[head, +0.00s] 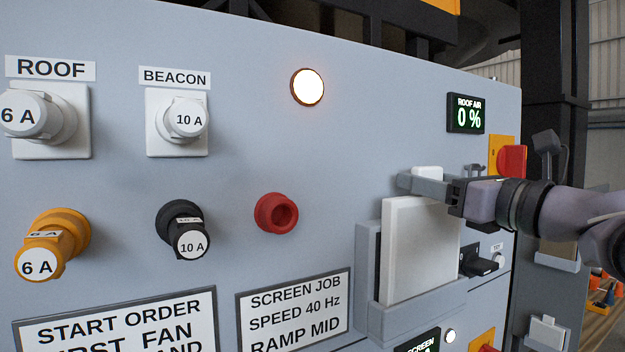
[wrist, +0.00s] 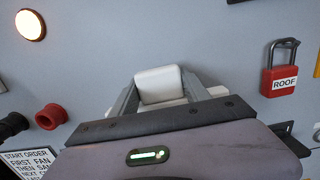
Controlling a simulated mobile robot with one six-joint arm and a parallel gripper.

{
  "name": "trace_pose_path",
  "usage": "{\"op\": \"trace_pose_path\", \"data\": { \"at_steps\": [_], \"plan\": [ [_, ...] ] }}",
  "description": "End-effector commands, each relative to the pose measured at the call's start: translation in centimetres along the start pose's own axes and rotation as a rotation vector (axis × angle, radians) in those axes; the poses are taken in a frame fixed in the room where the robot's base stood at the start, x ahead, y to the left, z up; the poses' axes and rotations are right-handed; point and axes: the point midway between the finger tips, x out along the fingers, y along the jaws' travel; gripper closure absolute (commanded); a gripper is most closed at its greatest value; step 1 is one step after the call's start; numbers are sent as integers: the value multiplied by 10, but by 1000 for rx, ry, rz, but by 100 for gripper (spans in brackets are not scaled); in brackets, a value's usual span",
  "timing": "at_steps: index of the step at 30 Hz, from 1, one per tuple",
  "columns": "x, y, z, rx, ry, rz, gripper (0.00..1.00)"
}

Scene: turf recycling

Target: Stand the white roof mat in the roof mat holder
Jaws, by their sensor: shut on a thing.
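The white roof mat (head: 415,245) is a flat upright panel with a small block-like grip (head: 427,172) on top. My gripper (head: 425,185) is shut on that grip, coming in from the right. In the wrist view the grip (wrist: 159,85) sits between the two fingers of my gripper (wrist: 160,95). The mat's lower part stands inside the grey holder (head: 368,270) on the panel face, behind its front lip. Whether the mat's bottom edge touches the holder floor is hidden.
The grey panel carries a ROOF plug (head: 42,118), a BEACON plug (head: 180,120), a red socket (head: 277,213) and a lit lamp (head: 307,87). The display (head: 466,114) reads ROOF AIR 0 %. A red ROOF padlock (wrist: 284,75) hangs right of my gripper. A red rotary switch (head: 511,161) is close behind it.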

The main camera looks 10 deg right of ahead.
Motion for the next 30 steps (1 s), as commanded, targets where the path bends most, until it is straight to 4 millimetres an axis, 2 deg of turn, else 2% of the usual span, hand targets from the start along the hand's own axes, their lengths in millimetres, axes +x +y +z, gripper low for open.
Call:
{"op": "trace_pose_path", "data": {
  "at_steps": [30],
  "plan": [
    [-3, 0, -26, 0, -1, 0, 100]
  ]
}}
